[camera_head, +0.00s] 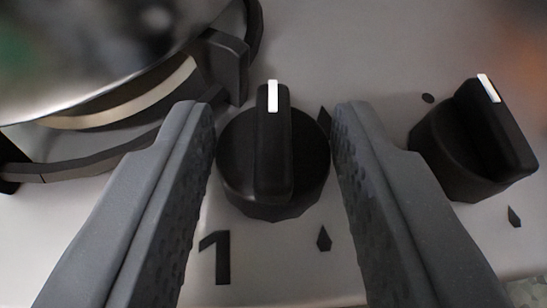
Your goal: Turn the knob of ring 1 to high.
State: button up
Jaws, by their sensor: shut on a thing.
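The knob of ring 1 (273,170) is black and round with a raised grip bar. A white mark at the far end of the bar points almost straight up in the picture. A black "1" (215,257) is printed on the panel below and left of it. My gripper (273,112) has one grey finger on each side of this knob and is shut on its round sides. Drop-shaped marks show right of the knob, one partly hidden at its upper right and one (323,238) at its lower right.
A second black knob (475,140) stands to the right, near my right finger, with its white mark toward the upper left. A shiny round pot (90,65) sits on a dark burner grate (85,165) at the upper left, close to my left finger.

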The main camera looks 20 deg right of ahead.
jog(key=shift+w+a+r+m+g+h+p, duration=0.15)
jog(key=shift+m+g+h+p, duration=0.65)
jog(key=shift+p, duration=1.6)
jog(key=shift+w+a+r+m+g+h+p, duration=0.25)
jog(key=shift+m+h+p, duration=0.95)
jog(key=shift+p, duration=1.2)
jog(key=shift+s+d+f+h+p, duration=0.2)
jog(key=shift+h+p, duration=0.1)
jog(key=shift+p, duration=0.1)
jog(key=shift+f+m+g+p, duration=0.15)
jog(key=shift+m+g+p, duration=0.1)
jog(key=shift+m+p, duration=0.2)
jog(key=o, duration=1)
jog(key=shift+s+d+f, duration=0.1)
jog(key=shift+a, duration=0.2)
